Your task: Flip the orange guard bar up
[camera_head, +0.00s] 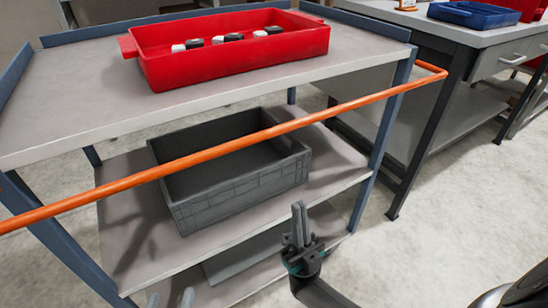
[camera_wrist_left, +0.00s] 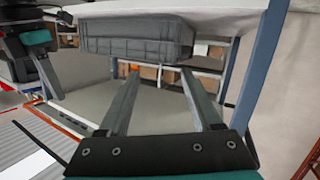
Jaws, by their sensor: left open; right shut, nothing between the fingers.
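The orange guard bar (camera_head: 225,146) runs across the front of the shelf cart, below its top edge in the head view. It crosses in front of the grey crate and bends back at the right end beyond the corner post. My left gripper (camera_head: 171,298) is open and empty at the bottom edge, below the bar; its two fingers also show in the left wrist view (camera_wrist_left: 160,98). My right gripper (camera_head: 298,208) is shut and empty, fingers pointing up, below and apart from the bar. An orange strip shows at the right of the left wrist view; I cannot tell if it is the bar.
The cart's top (camera_head: 70,100) bears a red tray (camera_head: 240,61) with several black and white pieces. A grey crate (camera_head: 190,212) sits on the middle shelf. A workbench (camera_head: 425,100) with a blue tray (camera_head: 472,14) stands right. Floor between them is clear.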

